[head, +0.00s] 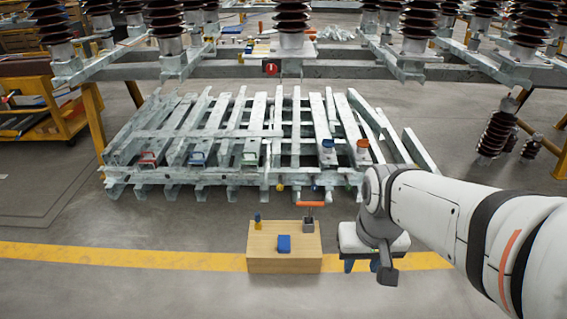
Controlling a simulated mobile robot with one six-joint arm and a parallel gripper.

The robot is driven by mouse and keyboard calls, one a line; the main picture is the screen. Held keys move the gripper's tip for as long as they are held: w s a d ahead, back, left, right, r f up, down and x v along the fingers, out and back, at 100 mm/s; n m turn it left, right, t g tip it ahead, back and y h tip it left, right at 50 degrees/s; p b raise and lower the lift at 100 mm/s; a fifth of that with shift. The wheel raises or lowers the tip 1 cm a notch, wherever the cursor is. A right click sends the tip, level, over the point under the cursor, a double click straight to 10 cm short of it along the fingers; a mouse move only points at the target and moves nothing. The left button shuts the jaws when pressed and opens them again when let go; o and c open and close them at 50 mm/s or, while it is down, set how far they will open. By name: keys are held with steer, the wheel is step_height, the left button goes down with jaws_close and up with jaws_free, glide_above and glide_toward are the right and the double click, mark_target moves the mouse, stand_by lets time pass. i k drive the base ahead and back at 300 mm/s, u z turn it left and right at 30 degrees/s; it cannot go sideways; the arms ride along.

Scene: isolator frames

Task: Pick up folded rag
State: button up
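A small blue folded cloth, which looks like the folded rag (284,243), lies on top of a light wooden box (284,266) in the head view. My gripper (362,266) hangs to the right of the box, pointing down, apart from the box and the rag. Its two bluish fingertips show with a gap between them, and nothing is seen between them. My arm's wrist partly hides the gripper.
Behind lies a rack of metal beams (240,130). The floor left of the box is clear.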

mark_target(284, 241)
steer(key=z, duration=0.05)
steer(key=i, duration=0.95)
steer(key=u, duration=0.1)
